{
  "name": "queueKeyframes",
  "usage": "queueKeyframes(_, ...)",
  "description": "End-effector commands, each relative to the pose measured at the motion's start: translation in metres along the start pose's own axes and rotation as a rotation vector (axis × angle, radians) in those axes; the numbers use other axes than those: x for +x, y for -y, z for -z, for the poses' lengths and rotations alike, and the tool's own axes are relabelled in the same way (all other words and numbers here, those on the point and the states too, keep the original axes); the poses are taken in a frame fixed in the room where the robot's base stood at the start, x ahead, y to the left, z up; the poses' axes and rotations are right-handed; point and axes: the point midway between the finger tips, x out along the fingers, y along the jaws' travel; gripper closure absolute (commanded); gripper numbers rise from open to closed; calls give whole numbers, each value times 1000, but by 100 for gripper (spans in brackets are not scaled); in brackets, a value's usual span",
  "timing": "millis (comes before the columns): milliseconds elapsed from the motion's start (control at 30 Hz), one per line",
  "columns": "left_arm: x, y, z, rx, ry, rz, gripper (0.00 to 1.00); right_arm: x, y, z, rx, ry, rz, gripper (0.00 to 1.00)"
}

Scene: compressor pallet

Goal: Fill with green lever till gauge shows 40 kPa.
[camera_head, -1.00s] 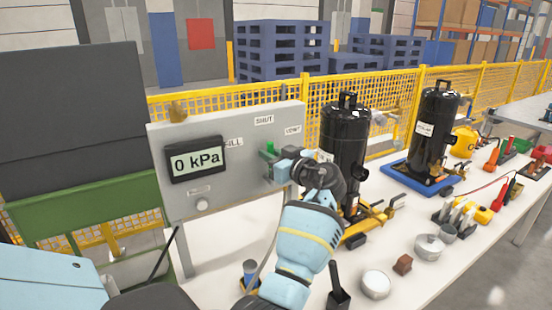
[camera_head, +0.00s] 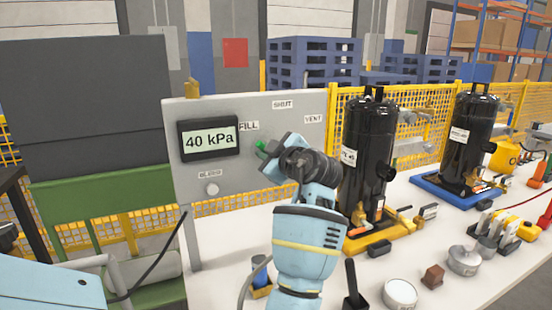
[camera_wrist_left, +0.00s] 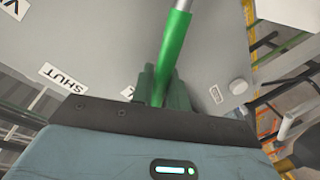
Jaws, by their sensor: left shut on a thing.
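The gauge (camera_head: 209,139) on the grey panel (camera_head: 235,112) reads 40 kPa. The green lever (camera_head: 261,146) shows only as a small green piece at my left gripper (camera_head: 268,151), just below the FILL label. In the left wrist view the lever's green shaft (camera_wrist_left: 174,48) runs up from between the fingers of my left gripper (camera_wrist_left: 156,88), which is shut on it. The gripper hides the lever's pivot in the head view. My right gripper is not in view.
A knob (camera_head: 212,189) sits below the gauge. SHUT and VENT labels are at the panel's upper right. A black compressor (camera_head: 370,150) stands close right of my arm; another (camera_head: 470,135) is farther right. Small parts lie on the white table (camera_head: 325,262).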

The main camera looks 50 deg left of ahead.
Motion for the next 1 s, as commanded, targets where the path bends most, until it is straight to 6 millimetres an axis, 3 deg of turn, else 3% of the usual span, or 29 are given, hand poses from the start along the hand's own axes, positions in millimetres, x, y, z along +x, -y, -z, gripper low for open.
queueKeyframes(300,3,12,-1,-123,23,2,100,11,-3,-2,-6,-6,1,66)
queueKeyframes(867,3,14,0,-148,28,2,100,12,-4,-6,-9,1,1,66)
queueKeyframes(900,3,14,0,-148,28,2,79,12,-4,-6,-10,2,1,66)
queueKeyframes(1000,3,14,0,-148,28,1,66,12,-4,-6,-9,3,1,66)
